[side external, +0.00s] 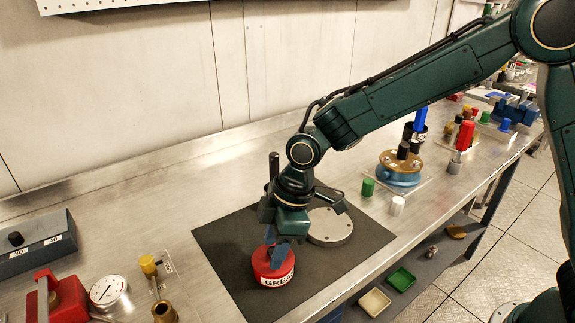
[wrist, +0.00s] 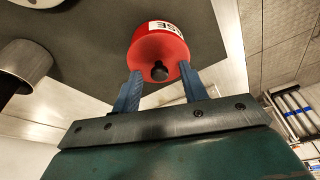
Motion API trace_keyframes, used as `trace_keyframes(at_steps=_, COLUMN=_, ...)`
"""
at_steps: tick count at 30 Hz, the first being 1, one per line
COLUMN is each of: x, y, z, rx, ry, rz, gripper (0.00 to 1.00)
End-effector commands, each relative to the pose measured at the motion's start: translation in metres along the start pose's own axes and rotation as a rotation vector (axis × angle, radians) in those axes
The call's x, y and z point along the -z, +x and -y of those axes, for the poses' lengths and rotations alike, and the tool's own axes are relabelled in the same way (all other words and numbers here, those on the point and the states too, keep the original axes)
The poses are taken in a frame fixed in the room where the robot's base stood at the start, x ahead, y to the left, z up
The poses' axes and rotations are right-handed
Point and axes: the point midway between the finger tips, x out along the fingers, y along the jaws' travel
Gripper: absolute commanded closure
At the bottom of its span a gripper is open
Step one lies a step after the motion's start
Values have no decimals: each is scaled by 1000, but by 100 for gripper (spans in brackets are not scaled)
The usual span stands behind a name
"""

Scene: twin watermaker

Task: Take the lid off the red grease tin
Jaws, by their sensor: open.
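The red grease tin (side external: 272,268) stands upright on the dark mat, with a white label reading "GREA" on its side. In the wrist view the red tin (wrist: 160,45) shows its red top with a dark knob (wrist: 159,72) at the centre. My gripper (side external: 277,247) is over the tin, pointing down. Its two blue fingers (wrist: 160,88) are apart, one on each side of the knob in the wrist view. I cannot tell whether they touch the tin. The lid appears to be on the tin; the gripper hides part of it in the side view.
The dark mat (side external: 225,240) also bears a round grey plate (side external: 330,228) behind my gripper. A gauge (side external: 108,291), brass parts and a red block (side external: 62,298) stand at left. Green (side external: 368,187) and white (side external: 397,205) caps stand at right. The bench's front edge is near the mat.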

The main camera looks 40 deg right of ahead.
Motion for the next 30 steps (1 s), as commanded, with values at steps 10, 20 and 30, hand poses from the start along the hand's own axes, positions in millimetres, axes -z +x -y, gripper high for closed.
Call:
trace_keyframes(at_steps=10, x=0, y=0, z=0, rx=0, ry=0, rz=0, gripper=57)
trace_keyframes(at_steps=20, x=0, y=0, z=0, rx=0, ry=0, rz=-1, gripper=100)
trace_keyframes(at_steps=30, x=0, y=-1, z=0, rx=-1, ry=0, rz=-1, gripper=100)
